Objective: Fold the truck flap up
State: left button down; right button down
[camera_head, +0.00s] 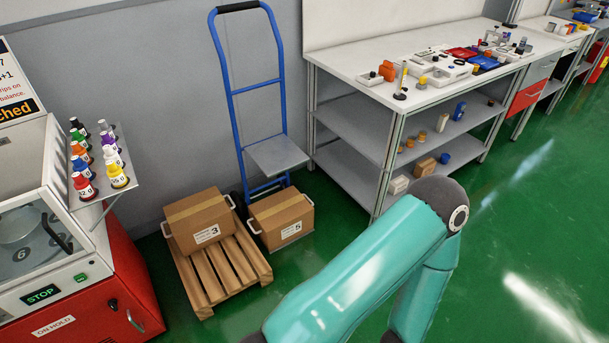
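A blue-framed hand truck (233,91) stands upright against the grey wall in the upper middle. Its grey flap (277,155) sticks out from the frame, roughly level, about halfway up. A cardboard box marked 5 (282,219) sits low at the truck's foot, below the flap. The space directly above the flap looks empty. One of my teal arms (345,275) crosses the lower middle, in front of and below the truck. Neither of my grippers shows, so I cannot see whether they are open or shut.
A box marked 3 (199,221) rests on a wooden pallet (232,262) left of box 5. A shelved workbench (349,83) stands close right of the truck. A red-and-white machine (113,285) with a bottle shelf (124,172) is at left. Green floor is open at right.

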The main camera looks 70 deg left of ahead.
aim_at(276, 155)
jog(key=z, duration=0.4)
jog(key=i, duration=0.45)
jog(key=u, duration=1.95)
jog(key=i, duration=0.2)
jog(key=u, duration=1.85)
jog(key=k, duration=0.6)
jog(key=u, duration=0.35)
jog(key=i, duration=1.65)
jog(key=z, duration=0.35)
